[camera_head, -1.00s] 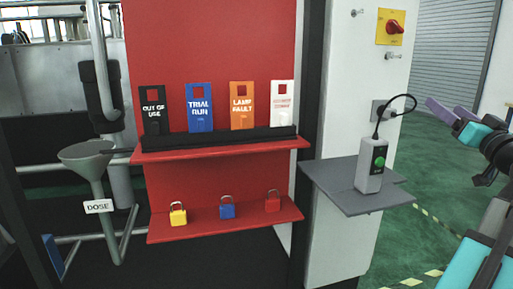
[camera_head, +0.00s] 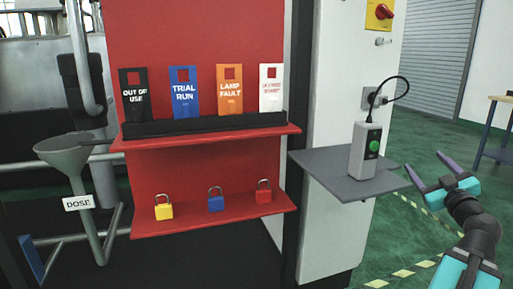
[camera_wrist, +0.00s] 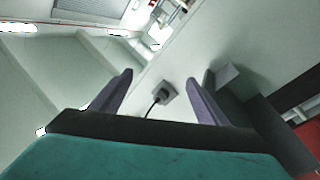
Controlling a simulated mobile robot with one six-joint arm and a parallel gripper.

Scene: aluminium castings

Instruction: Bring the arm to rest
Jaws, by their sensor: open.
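My gripper (camera_head: 424,164) is at the right of the head view, with its two purple fingers spread apart and nothing between them. It points up and to the left, toward the right edge of the grey shelf (camera_head: 338,180) in the picture; whether it is near that shelf in depth I cannot tell. In the wrist view my gripper (camera_wrist: 167,76) also shows both fingers apart and empty. Beyond them are a pale wall and a socket with a black cable (camera_wrist: 160,97).
A grey box with a green button (camera_head: 364,150) stands on the grey shelf, cabled to a wall socket (camera_head: 371,98). Left is a red board (camera_head: 225,35) with upright tags and padlocks. A funnel (camera_head: 75,155) stands far left. A table (camera_head: 500,100) stands at right; green floor lies between.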

